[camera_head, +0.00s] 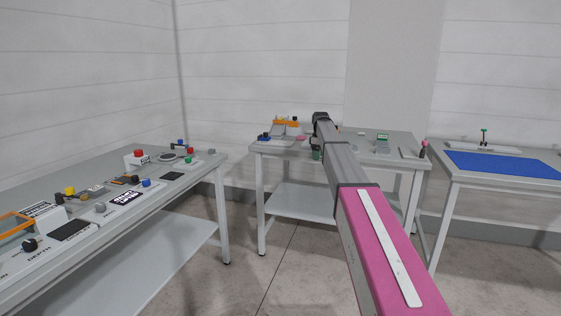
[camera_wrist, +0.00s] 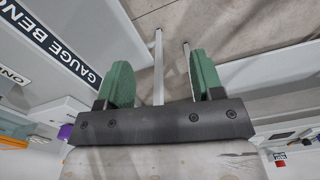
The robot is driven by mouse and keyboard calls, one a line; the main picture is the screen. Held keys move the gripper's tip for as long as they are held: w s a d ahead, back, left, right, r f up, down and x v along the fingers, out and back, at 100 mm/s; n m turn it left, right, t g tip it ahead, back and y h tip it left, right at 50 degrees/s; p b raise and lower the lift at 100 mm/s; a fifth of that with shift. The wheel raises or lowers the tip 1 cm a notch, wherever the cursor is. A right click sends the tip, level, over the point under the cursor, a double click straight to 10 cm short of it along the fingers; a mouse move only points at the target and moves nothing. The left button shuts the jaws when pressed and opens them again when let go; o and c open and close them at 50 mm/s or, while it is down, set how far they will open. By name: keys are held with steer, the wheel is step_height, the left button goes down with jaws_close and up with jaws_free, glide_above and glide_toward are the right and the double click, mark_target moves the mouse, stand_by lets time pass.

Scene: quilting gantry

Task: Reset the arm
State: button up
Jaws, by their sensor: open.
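My arm reaches forward from the lower right of the head view, with a pink section near me and grey sections beyond. My gripper (camera_wrist: 161,78) shows in the wrist view as two green fingers set well apart on a dark bar. It is open, with nothing held between the fingers. In the head view only a bit of green finger shows beside the arm's far end, in front of the middle table (camera_head: 388,157). The rest of the gripper is hidden there.
A control bench (camera_head: 203,165) with knobs and buttons runs along the left. The middle table holds an orange-trimmed rack (camera_head: 292,126) and small devices. A right table (camera_head: 452,176) carries a blue mat (camera_head: 505,164). Open floor (camera_head: 285,270) lies between. A "GAUGE BENCH" label (camera_wrist: 50,45) shows in the wrist view.

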steer(key=s+f+m, duration=0.5)
steer(key=s+f, duration=1.3)
steer(key=s, duration=0.3)
steer(key=s+f+m, duration=0.2)
steer(key=s+f, duration=0.2)
steer(key=s, duration=0.5)
steer(key=s+f+m, duration=0.2)
steer(key=s+f, duration=0.2)
steer(key=s, duration=0.5)
steer(key=s+f+m, duration=0.3)
steer(key=s+f, duration=0.1)
steer(key=s, duration=0.6)
steer(key=shift+f, duration=0.15)
steer(key=shift+c, duration=0.2)
